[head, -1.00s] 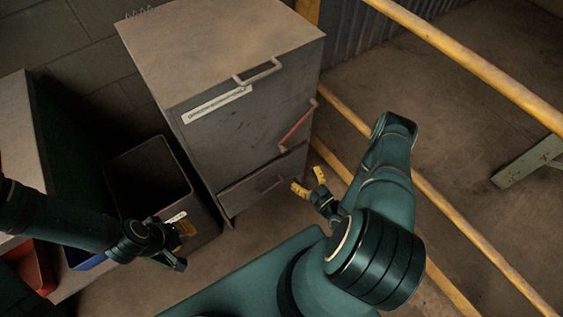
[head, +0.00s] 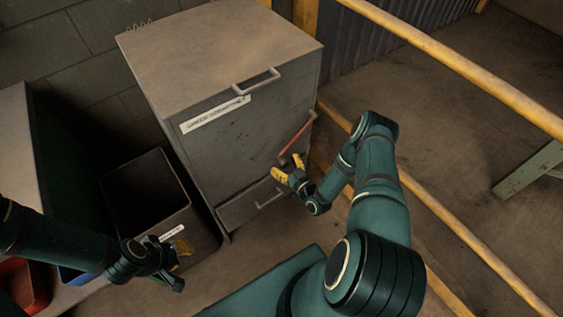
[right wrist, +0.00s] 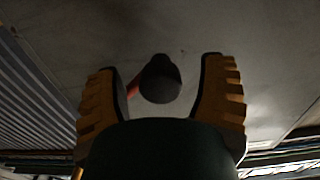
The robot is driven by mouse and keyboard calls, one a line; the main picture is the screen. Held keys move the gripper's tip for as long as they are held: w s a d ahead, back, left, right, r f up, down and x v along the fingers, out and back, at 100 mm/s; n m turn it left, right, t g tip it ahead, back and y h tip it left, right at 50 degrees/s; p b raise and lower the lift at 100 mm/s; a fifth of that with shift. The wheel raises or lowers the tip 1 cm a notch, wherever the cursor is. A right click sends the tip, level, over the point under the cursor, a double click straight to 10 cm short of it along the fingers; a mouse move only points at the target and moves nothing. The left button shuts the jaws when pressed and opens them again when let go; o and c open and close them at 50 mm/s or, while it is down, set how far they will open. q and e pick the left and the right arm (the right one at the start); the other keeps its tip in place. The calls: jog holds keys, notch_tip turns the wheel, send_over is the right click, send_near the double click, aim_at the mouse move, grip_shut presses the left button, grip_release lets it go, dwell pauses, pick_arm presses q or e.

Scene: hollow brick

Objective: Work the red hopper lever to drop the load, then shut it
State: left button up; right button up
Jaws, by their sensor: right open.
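The red hopper lever (head: 297,137) is a bar on the front of the grey hopper cabinet (head: 225,150), at its right side, slanting from upper right to lower left. My right gripper (head: 287,167) is open at the lever's lower end. In the right wrist view, the lever's dark round knob (right wrist: 160,79) sits between the open fingers, with a bit of red bar behind it; I cannot tell whether they touch. The drawer-like flap (head: 250,200) low on the cabinet looks closed. My left gripper (head: 176,264) is at the lower left, away from the lever; its fingers are unclear.
A dark open bin (head: 188,215) stands left of the cabinet. Red (head: 25,283) and blue (head: 75,275) bins show at lower left. Yellow rails (head: 440,60) run along the right. A grey handle (head: 257,80) sits near the cabinet's top edge.

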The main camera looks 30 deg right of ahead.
jog(key=shift+w+a, duration=0.1)
jog(key=shift+w, duration=0.8)
grip_shut()
